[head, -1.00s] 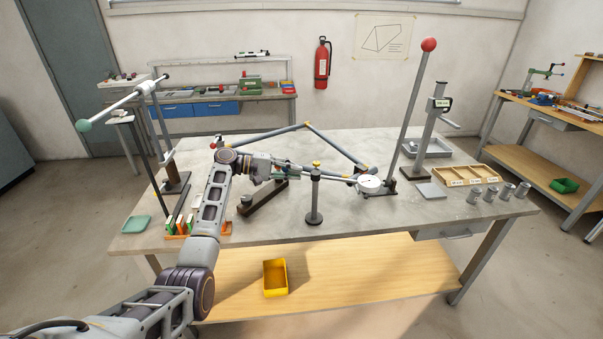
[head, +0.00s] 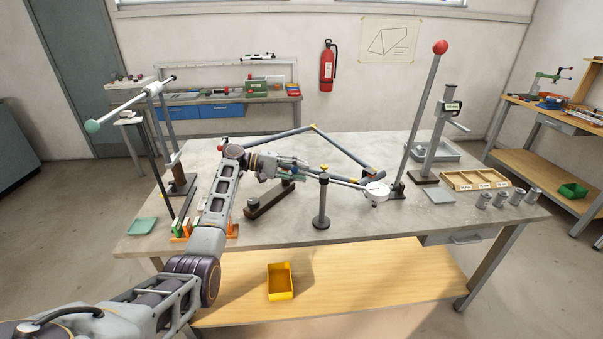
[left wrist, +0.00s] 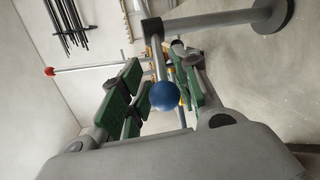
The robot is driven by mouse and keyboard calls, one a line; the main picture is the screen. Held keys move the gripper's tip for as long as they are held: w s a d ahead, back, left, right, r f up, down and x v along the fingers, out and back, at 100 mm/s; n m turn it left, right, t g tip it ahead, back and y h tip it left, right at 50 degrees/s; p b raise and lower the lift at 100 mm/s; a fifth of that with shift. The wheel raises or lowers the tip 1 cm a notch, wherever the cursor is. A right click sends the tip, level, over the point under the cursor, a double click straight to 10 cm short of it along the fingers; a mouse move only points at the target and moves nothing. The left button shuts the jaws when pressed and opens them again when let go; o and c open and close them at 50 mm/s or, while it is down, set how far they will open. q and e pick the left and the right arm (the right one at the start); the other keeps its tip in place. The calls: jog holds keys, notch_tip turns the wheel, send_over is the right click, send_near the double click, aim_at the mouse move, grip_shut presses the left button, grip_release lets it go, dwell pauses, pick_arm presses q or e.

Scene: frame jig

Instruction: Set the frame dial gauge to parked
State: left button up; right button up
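The white dial gauge (head: 377,191) is at the right end of a thin arm carried by a dark post (head: 322,205) with a yellow top, in the middle of the table. In the left wrist view a blue ball knob (left wrist: 164,96) on a rod lies between the green-padded fingers of my left gripper (left wrist: 160,92). The fingers stand apart with gaps beside the ball, so the gripper looks open. In the head view my left gripper (head: 296,169) is left of the post, at the arm's left end. My right gripper is out of view.
A grey tube frame (head: 345,148) lies behind the gauge. A tall red-topped lever (head: 421,115) stands to its right, with a wooden tray (head: 474,180) beyond. A dark block (head: 269,199) and orange rack (head: 185,231) are at left. The table's front middle is clear.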

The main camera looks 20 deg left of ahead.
pick_arm(q)
jog(key=shift+s+d+f, duration=0.1)
jog(key=shift+d, duration=0.15)
jog(key=v, duration=1.2)
jog(key=shift+a, duration=0.2)
jog(key=shift+f, duration=0.15)
dwell(0.5)
